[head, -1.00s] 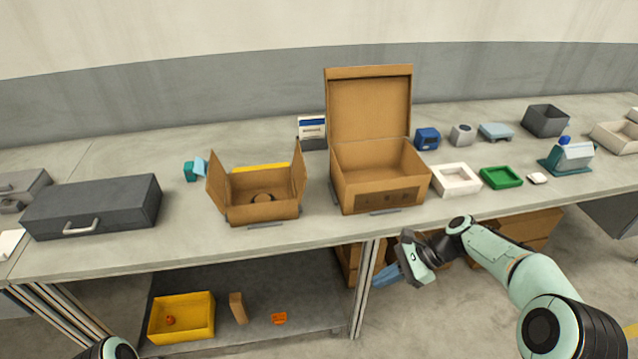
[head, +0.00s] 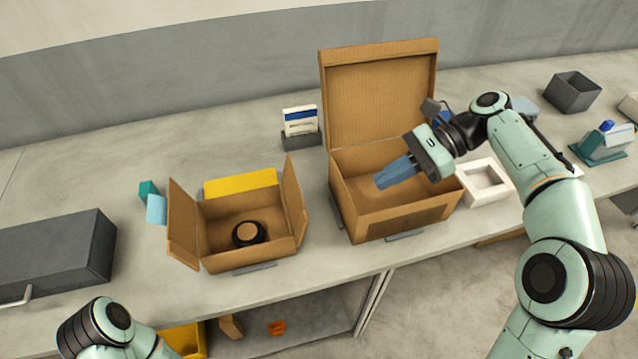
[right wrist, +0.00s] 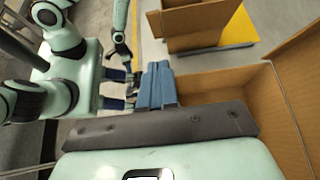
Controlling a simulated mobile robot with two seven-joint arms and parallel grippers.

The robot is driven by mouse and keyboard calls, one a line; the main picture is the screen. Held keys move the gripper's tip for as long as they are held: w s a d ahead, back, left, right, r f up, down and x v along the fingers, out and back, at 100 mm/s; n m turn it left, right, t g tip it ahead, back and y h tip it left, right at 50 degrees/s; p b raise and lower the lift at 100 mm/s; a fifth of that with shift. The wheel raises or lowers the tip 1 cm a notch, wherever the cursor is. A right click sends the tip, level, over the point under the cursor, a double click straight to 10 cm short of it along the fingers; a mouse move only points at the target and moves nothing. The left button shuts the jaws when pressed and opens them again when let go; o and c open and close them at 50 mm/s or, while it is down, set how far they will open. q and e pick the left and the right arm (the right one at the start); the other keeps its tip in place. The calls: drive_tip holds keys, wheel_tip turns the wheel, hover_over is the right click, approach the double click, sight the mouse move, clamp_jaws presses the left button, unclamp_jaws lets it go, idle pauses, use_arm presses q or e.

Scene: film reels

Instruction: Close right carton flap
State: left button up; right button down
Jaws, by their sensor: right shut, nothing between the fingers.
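The small brown carton (head: 250,262) stands on the table, open at the top. Its right flap (head: 292,200) stands up, leaning slightly outward. Its left flap (head: 183,222) also stands up, and a yellow panel (head: 240,184) shows at its back. A dark round reel (head: 248,233) lies inside. My right gripper (head: 382,184) is shut and empty, over the opening of the larger box, right of the carton and apart from the flap. Its blue fingers (right wrist: 157,85) are together in the right wrist view, where the carton (right wrist: 195,25) shows at the top.
The larger brown box (head: 405,218) stands right of the carton with its lid (head: 378,95) upright. A white tray (head: 487,183) is beside it. A grey case (head: 60,250) lies at the left, and a card holder (head: 301,138) stands behind. Table is clear between carton and larger box.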

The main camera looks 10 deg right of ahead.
drive_tip(key=a+r+b+x, duration=0.1)
drive_tip(key=r+b+x, duration=0.1)
drive_tip(key=x, duration=1)
drive_tip(key=shift+s+a+b, duration=0.35)
drive_tip(key=shift+a+b, duration=0.05)
drive_tip(key=shift+a, duration=0.1)
drive_tip(key=shift+r, duration=0.15)
